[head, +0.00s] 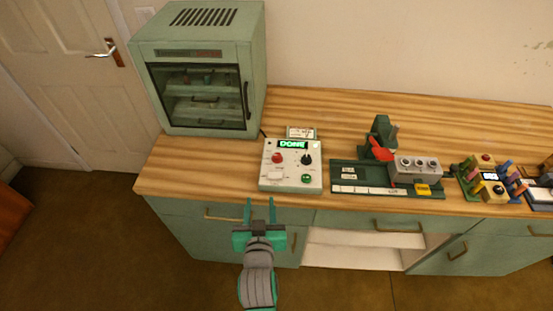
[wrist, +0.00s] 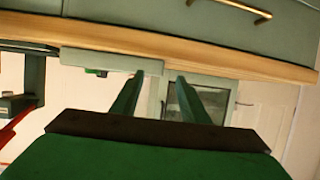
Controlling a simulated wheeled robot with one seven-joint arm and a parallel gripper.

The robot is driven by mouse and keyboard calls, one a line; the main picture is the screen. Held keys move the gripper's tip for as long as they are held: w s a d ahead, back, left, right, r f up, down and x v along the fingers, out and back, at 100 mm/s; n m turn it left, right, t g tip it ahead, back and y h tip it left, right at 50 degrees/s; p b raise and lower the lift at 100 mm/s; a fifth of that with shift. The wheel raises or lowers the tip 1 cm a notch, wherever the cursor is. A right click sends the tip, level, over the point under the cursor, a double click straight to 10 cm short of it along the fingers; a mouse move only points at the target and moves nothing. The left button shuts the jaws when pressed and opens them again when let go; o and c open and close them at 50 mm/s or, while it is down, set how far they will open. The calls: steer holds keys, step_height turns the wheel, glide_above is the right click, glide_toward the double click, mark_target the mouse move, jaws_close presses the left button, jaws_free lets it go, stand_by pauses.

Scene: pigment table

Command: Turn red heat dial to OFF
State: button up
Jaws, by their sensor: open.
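The red heat dial (head: 277,158) is on the upper left of a pale control box (head: 266,184) on the wooden counter. The box's green display reads "DONE". A black dial (head: 306,160) sits to the right of the red one, with a green button (head: 306,178) below it. The red dial's pointer setting is too small to read. My gripper (head: 260,205) is open and empty in front of the counter's front edge, below the box in the head view. In the wrist view my gripper's two fingers (wrist: 157,85) are apart with nothing between them; the red dial is hidden there.
A green oven (head: 198,125) with a glass door stands behind left of the box. A green tray (head: 345,176) with a red-handled press (head: 380,140) and a grey block (head: 416,168) is to the right. Drawers with handles (head: 222,214) and an open shelf lie below the counter edge.

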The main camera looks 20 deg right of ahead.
steer(key=m+h, duration=0.1)
steer(key=h, duration=0.1)
glide_toward(277, 156)
steer(key=shift+g, duration=0.4)
steer(key=x, duration=0.7)
steer(key=shift+w+d+r, duration=0.15)
steer(key=shift+w, duration=0.35)
steer(key=shift+y, duration=0.3)
jaws_close()
